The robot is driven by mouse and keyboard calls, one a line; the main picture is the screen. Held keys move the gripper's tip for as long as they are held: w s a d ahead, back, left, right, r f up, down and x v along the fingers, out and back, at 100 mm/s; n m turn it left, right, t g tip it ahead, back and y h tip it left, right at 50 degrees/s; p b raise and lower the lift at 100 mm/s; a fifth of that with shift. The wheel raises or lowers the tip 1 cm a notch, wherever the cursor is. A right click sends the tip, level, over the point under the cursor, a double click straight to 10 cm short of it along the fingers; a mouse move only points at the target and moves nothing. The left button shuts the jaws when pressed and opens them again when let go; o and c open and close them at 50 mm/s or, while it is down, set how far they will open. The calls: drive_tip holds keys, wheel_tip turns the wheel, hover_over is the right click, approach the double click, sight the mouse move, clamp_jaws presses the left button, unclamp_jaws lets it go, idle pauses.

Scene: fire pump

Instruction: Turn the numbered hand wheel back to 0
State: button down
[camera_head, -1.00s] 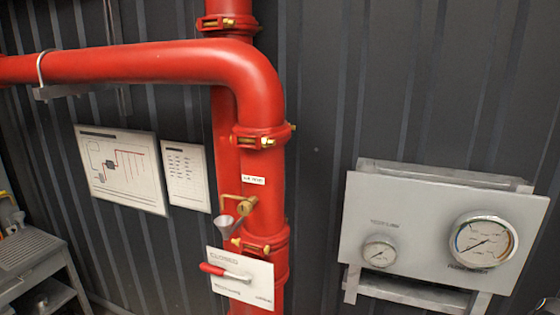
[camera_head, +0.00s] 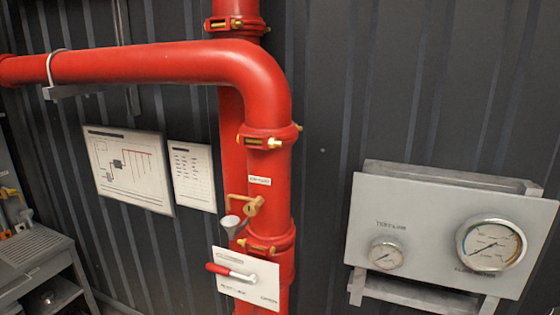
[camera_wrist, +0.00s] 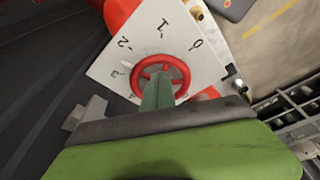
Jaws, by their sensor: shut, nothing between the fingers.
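The numbered hand wheel (camera_wrist: 177,69) is a small red spoked wheel on a white plate (camera_wrist: 143,45) in the wrist view. The plate shows the numbers 0, 1, 2 and 3 around the wheel, with another mark partly hidden near the lower left. My gripper (camera_wrist: 160,77) is shut, and its green finger covers the lower middle of the wheel. I cannot tell whether the fingertips touch it. No clear pointer shows, so the wheel's setting cannot be read. My gripper and this wheel are not in the head view.
In the head view, a red pipe (camera_head: 268,165) stands at the dark ribbed wall. A white plate with a red-handled lever (camera_head: 230,271) is on its lower part. A gauge panel (camera_head: 425,222) stands at right, and a grey stand (camera_head: 32,254) at left.

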drive_tip(key=shift+s+a, duration=0.2)
drive_tip(key=shift+a, duration=0.25)
drive_tip(key=shift+s, duration=0.1)
drive_tip(key=shift+s+d, duration=0.1)
drive_tip(key=shift+s, duration=0.2)
drive_tip(key=shift+w+d+r+p, duration=1.2)
drive_tip(key=shift+w+r+p, duration=0.05)
drive_tip(key=shift+r+p, duration=2.3)
wheel_tip(320, 180, down, 7)
drive_tip(key=b, duration=0.7)
drive_tip(key=shift+s+a+f, duration=0.1)
drive_tip(key=shift+a+f, duration=0.05)
drive_tip(key=shift+a, duration=0.1)
